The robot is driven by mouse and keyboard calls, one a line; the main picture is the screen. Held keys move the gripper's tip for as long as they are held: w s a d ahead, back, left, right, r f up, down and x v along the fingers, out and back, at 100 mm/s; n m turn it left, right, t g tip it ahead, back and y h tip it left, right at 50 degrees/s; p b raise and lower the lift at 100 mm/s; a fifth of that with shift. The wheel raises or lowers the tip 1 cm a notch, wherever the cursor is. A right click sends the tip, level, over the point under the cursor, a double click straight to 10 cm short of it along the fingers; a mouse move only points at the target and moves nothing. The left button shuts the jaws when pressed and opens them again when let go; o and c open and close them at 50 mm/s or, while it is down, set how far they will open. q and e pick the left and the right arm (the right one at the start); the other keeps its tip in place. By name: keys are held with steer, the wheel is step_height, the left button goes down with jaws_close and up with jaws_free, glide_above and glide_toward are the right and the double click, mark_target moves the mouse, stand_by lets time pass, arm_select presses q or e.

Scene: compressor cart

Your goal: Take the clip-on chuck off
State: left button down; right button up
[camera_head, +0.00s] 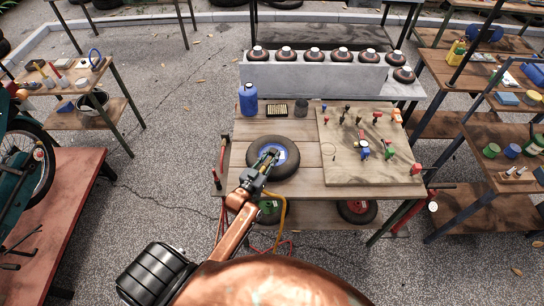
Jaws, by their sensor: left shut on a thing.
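A small black tire (291,166) with a blue and white hub lies flat on the wooden cart top (310,186). My left gripper (270,157) reaches over the tire's left part, its tips at the hub. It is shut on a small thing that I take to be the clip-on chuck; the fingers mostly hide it. I cannot tell whether the chuck still sits on the valve. An orange-yellow hose (284,213) runs from beside the gripper down over the cart's front edge. My right gripper is not in view.
A blue bottle (248,99) and a dark box (277,110) stand behind the tire. A board (340,170) with several coloured fittings lies to its right. Several dark, round-based items line the grey back ledge (310,78). Bare wood lies right of the tire.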

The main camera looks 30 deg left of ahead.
arm_select(q)
steer(key=s+d+r+p, duration=0.3)
steer(key=s+d+r, duration=0.1)
steer(key=r, duration=0.4)
steer(key=s+d+r+p, duration=0.3)
steer(key=s+d+r, duration=0.1)
steer(key=s+r, duration=0.3)
step_height(320, 180, up, 2)
steer(key=shift+d+r+p, duration=0.15)
steer(key=shift+d+p, duration=0.25)
stand_by(0.3)
